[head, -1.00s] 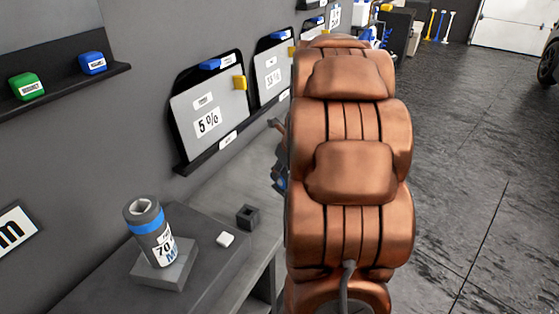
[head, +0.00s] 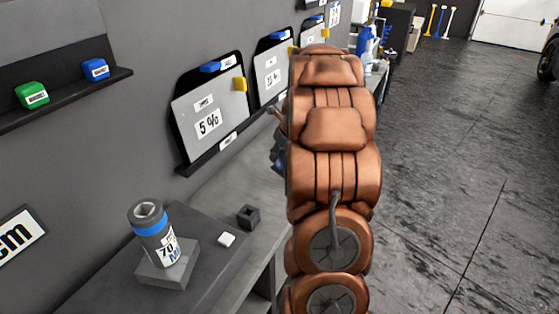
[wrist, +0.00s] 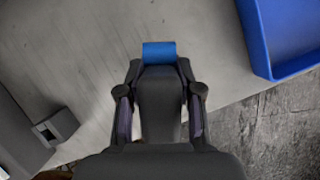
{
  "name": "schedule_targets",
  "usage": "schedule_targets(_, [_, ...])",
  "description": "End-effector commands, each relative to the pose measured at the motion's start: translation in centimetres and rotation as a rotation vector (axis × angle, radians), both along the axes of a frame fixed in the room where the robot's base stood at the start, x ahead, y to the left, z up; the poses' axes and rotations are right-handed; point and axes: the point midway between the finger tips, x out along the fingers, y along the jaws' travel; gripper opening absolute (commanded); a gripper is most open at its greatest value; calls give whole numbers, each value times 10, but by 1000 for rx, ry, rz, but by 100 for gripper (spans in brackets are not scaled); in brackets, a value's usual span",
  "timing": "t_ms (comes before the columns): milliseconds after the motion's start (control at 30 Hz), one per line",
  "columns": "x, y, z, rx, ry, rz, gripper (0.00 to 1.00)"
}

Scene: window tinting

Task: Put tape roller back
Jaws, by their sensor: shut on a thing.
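In the wrist view my gripper (wrist: 160,76) is shut on a dark thing with a blue end (wrist: 159,53), which looks like the tape roller. It is held between the two fingers over the grey bench (wrist: 85,55). In the head view my copper-coloured arm hides most of the gripper and what it holds; only a small dark and bluish part shows at the arm's left edge. No empty place for the roller can be made out for certain.
A blue tray (wrist: 308,58) lies right of the gripper. A small black open block (head: 248,216) and a white block (head: 227,239) sit on the near bench. A grey roll with a blue band (head: 153,232) stands on a block there. Film panels (head: 215,110) line the wall.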

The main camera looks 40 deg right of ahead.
Motion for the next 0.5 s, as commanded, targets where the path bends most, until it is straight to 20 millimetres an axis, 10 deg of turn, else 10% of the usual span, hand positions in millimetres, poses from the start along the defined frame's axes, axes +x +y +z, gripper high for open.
schedule_targets(500, [0, 0, -32, -2, -1, -1, 0])
